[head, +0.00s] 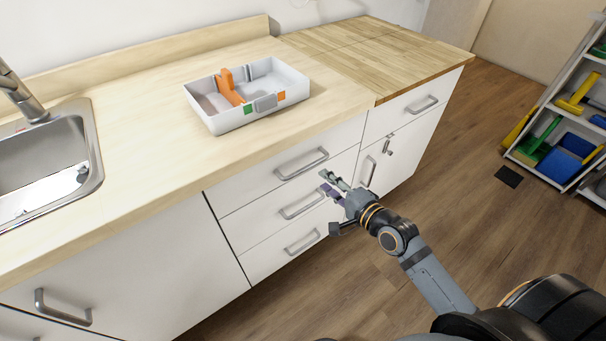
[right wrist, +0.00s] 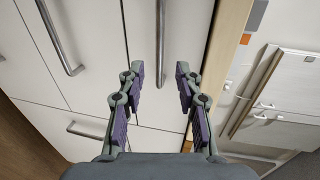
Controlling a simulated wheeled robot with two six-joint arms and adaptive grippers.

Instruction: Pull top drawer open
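The top drawer (head: 260,176) of the white cabinet is shut, its front flush with its neighbours. Its grey bar handle (head: 302,164) runs along the front. My right gripper (head: 327,182) is open and empty in front of the drawers, just right of and slightly below that handle in the head view. In the right wrist view the open fingers (right wrist: 160,78) point at the drawer front, and the top drawer handle (right wrist: 162,40) lines up between them, seemingly ahead of the tips. My right gripper partly covers the middle drawer's front. My left gripper is not in view.
Two more drawers with handles (head: 302,241) lie below. A cabinet door with an upright handle (head: 369,172) is at the right. A grey tray (head: 225,125) with an orange item stands on the counter (head: 150,170). A sink (head: 75,150) is at left.

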